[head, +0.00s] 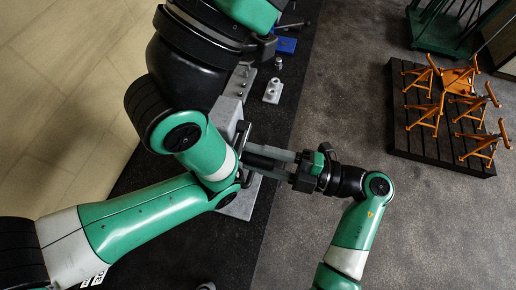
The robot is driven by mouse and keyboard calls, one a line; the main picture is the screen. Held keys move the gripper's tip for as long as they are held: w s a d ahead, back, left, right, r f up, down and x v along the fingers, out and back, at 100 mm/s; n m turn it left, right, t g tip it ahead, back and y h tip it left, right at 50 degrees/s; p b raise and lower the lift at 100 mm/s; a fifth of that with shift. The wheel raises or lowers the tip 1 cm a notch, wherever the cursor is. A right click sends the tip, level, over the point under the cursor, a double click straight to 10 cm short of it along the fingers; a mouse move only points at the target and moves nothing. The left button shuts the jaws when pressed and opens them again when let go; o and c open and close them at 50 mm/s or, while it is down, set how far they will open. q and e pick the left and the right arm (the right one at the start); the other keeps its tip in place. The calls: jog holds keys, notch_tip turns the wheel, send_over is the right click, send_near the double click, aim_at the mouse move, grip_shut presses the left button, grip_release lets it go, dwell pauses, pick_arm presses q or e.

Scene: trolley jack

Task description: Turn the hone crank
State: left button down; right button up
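A grey metal fixture (240,205), which looks like the hone, stands on the dark bench and is largely covered by my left arm. A thin bent metal bar (243,132) shows beside that arm and may be part of the crank; I cannot tell for sure. My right gripper (250,158) reaches in from the right with its long fingers pointing left toward the fixture. Its fingertips are close to the bar and partly hidden, so contact and grip are unclear. My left arm folds over the fixture; its gripper cannot be made out.
The dark bench top (275,105) carries a small grey block with knobs (272,90) and a blue piece (286,45) toward the back. A black pallet (410,140) with several orange stands sits on the floor at right. A green frame (440,35) stands behind it. Floor between is clear.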

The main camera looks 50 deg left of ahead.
jog(key=shift+o, duration=1)
jog(key=shift+w+d+f, duration=0.15)
jog(key=shift+w+d, duration=0.05)
jog(key=shift+d, duration=0.05)
jog(key=b+v, duration=0.7)
jog(key=v, duration=0.4)
